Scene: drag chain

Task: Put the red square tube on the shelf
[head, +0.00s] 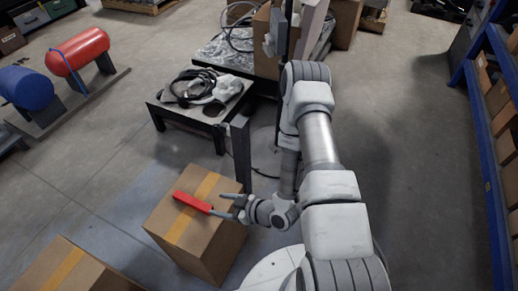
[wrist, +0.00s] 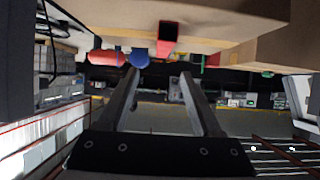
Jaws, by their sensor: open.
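The red square tube (head: 193,201) lies on top of a cardboard box (head: 178,252), across its yellow tape, with one end toward my gripper. My gripper (head: 228,205) is at the box's right edge, close to that end, its fingers open and pointing left toward the tube. In the wrist view, my fingers (wrist: 159,74) are spread with nothing between them. The tube (wrist: 168,36) shows there end-on beyond the fingertips, against the box surface. A blue-framed shelf (head: 478,125) stands at the far right of the head view, with cardboard boxes on it.
Another taped box (head: 62,272) stands at the lower left. A small black table (head: 165,113) with cables and other items is behind the tube's box, near a dark post (head: 241,150). Red (head: 78,51) and blue (head: 27,88) cylinders lie at the left. Open floor lies before the shelf.

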